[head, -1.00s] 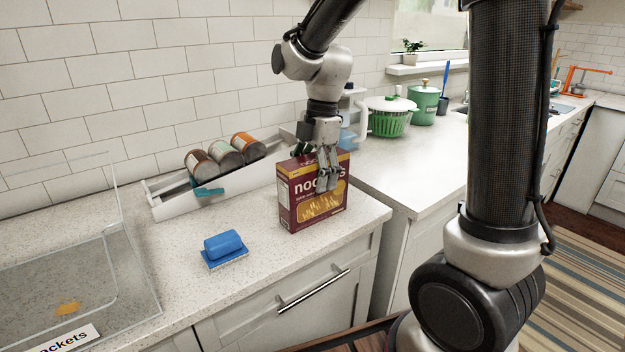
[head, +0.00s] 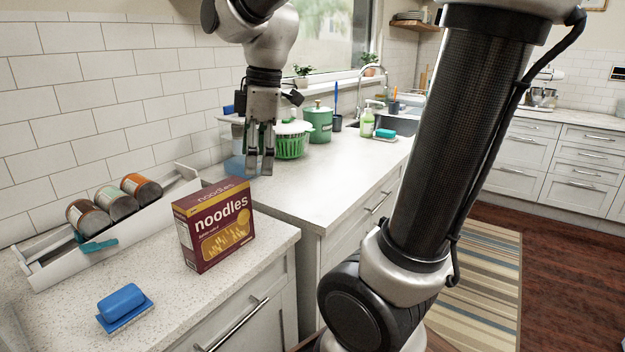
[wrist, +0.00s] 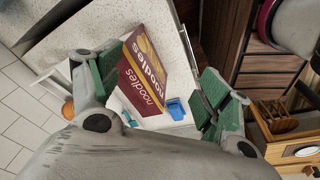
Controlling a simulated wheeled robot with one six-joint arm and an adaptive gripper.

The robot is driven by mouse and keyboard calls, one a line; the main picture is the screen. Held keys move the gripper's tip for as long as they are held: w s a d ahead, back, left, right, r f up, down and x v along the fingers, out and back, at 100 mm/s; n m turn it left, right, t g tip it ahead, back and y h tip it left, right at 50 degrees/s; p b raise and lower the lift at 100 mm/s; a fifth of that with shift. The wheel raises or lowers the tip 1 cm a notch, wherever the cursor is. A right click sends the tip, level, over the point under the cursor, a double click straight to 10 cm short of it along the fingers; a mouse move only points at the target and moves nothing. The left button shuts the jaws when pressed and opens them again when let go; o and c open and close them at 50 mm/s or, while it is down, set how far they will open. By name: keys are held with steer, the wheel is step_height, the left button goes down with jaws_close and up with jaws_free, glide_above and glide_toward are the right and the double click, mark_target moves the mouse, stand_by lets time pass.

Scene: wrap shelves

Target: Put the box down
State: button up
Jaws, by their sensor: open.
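The maroon noodles box (head: 214,226) stands upright on the speckled counter in the head view. It also shows between the fingers in the wrist view (wrist: 141,75), some way below them. My gripper (head: 260,166) is open and empty, raised above the box and, in the head picture, to its upper right. No finger touches the box.
A white tilted rack (head: 60,262) with several cans stands left of the box against the tiled wall. A blue sponge-like block (head: 121,301) lies at the front left. A green colander (head: 291,141) and a green pot (head: 319,124) stand farther back. The counter (head: 325,190) right of the box is clear.

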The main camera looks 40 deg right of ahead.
steer(key=s+d+f+m+t, duration=0.1)
steer(key=s+d+m, duration=0.2)
steer(key=s+m, duration=0.3)
steer(key=s+d+f+m+t+h, duration=0.1)
steer(key=s+d+f+m+t, duration=0.1)
steer(key=s+d+m, duration=0.2)
steer(key=s+m, duration=0.2)
steer(key=m, duration=0.1)
steer(key=shift+m, duration=0.3)
steer(key=shift+f, duration=0.1)
